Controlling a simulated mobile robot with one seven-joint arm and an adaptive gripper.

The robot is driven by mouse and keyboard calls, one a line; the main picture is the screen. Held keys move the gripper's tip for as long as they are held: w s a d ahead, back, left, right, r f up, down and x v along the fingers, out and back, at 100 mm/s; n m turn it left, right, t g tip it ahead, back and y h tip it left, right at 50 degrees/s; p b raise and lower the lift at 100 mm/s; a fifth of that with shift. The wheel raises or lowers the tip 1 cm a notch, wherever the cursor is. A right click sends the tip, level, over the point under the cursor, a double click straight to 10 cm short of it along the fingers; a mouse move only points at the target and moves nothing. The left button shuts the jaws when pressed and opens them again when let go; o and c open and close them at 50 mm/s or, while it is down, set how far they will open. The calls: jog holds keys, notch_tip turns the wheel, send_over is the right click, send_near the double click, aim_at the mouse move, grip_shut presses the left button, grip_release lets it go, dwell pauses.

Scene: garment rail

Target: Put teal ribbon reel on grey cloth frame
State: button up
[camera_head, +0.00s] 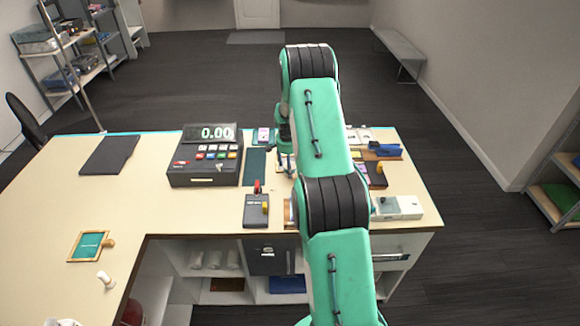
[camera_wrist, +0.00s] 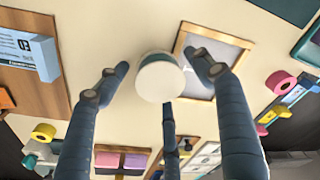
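A reel (camera_wrist: 160,80) with a white round face and a little teal at its rim shows in the middle of the wrist view. A wooden frame with grey cloth (camera_wrist: 217,60) lies on the table just to its right; the reel overlaps the frame's left edge in the picture, and I cannot tell whether they touch. My gripper (camera_wrist: 160,76) has its fingers spread around the reel, with a visible gap at the left finger. In the head view my arm hides the reel and most of the gripper.
A register (camera_head: 205,160), a dark mat (camera_head: 110,154) and a dark box (camera_head: 256,210) are on the table (camera_head: 180,215). A wooden frame with teal cloth (camera_head: 88,246) lies at the left. A board with a light blue block (camera_wrist: 44,58) and yellow and pink reels (camera_wrist: 278,82) surround the gripper.

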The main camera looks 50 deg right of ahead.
jog(key=shift+r, duration=0.1)
notch_tip(320, 180, up, 12)
jog(key=a, duration=0.1)
jog(key=shift+s+a+b, duration=0.15)
jog(key=shift+a+b, duration=0.05)
jog(key=shift+b, duration=0.15)
dwell(0.5)
dwell(0.5)
